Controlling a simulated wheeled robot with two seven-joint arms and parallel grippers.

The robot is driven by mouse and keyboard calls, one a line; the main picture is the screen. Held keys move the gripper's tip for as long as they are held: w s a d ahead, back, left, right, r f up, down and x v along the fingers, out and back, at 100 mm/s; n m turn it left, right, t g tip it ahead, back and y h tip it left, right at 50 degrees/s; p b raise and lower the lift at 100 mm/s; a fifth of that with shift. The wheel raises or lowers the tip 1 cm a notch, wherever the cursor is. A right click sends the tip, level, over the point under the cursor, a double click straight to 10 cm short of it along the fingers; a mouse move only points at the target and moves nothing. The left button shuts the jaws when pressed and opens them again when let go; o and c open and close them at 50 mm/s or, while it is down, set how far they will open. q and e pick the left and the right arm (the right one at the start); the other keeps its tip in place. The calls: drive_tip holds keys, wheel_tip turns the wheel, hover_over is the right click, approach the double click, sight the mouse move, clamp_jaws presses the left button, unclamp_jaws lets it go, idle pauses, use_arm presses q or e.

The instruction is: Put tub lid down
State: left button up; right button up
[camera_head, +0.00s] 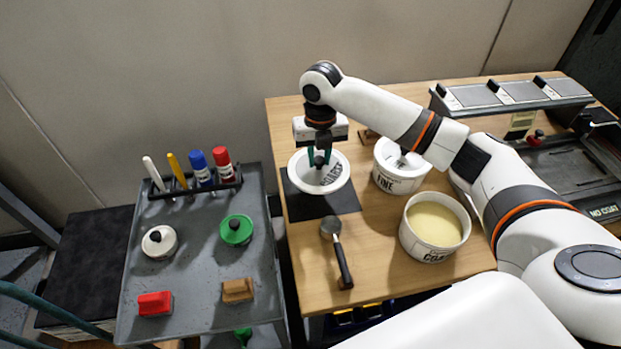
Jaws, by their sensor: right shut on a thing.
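The white round tub lid (301,178), with dark lettering on it, is over the black mat (336,204) at the table's back left. My right gripper (319,160) points down at the middle of the lid and is shut on it; the grip point is partly hidden by the fingers. I cannot tell whether the lid touches the mat. The open tub marked COARSE (435,226), filled with pale yellow material, stands to the right. My left gripper is not in view.
A lidded FINE tub (396,180) stands right of the mat. A dark-handled scoop (341,262) lies in front. A grey tray (200,270) at left holds markers, lids and blocks. A dark machine (575,165) stands at right.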

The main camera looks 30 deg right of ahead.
sight(320, 168)
drive_tip(key=shift+f, duration=3.4)
drive_tip(key=shift+f, duration=0.2)
drive_tip(key=o, duration=1)
drive_tip(key=shift+r, duration=0.1)
wheel_tip(320, 168, up, 12)
drive_tip(key=shift+r+b, duration=0.1)
drive_tip(key=shift+b, duration=0.2)
